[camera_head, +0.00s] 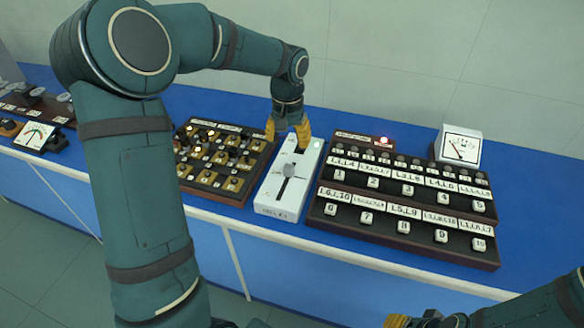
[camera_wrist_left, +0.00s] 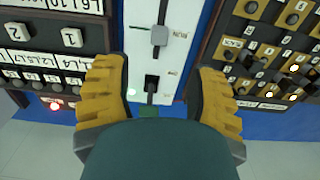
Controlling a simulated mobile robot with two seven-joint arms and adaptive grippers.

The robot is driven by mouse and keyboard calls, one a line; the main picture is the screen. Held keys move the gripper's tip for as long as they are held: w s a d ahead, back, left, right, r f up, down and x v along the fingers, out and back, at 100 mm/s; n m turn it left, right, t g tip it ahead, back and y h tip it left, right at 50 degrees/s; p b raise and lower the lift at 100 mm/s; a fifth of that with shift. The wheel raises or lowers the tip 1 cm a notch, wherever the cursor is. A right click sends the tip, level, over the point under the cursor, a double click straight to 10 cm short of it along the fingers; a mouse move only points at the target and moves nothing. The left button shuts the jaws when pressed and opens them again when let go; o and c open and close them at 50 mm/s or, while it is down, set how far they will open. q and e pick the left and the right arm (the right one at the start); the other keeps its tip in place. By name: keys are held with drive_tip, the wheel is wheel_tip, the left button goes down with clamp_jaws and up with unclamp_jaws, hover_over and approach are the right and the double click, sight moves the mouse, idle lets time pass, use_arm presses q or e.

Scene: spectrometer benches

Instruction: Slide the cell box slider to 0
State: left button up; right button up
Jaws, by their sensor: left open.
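The cell box (camera_head: 278,207) is a long white box on the blue bench, with a dark slot along its top. Its slider, a grey knob (camera_head: 289,170), stands around the middle of the box. In the left wrist view the knob (camera_wrist_left: 159,36) sits beside a small mark too blurred to read. My left gripper (camera_head: 289,131) is over the far end of the box, its yellow fingers apart and empty. In the left wrist view the fingers (camera_wrist_left: 155,100) straddle the box's width, with the knob beyond them. My right gripper (camera_head: 412,321) shows only partly at the bottom edge.
A dark switch panel (camera_head: 232,193) stands close at the left of the box. A dark board with numbered buttons (camera_head: 338,219) stands close at its right. A meter (camera_head: 460,146) stands behind that board. Bare blue bench (camera_head: 535,190) lies at the right.

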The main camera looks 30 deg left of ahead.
sight(289, 167)
use_arm(q)
wheel_tip(289, 167, down, 11)
drive_tip(key=shift+r+b, duration=0.1)
drive_tip(key=shift+b, duration=0.9)
drive_tip(key=shift+o, duration=0.2)
clamp_jaws()
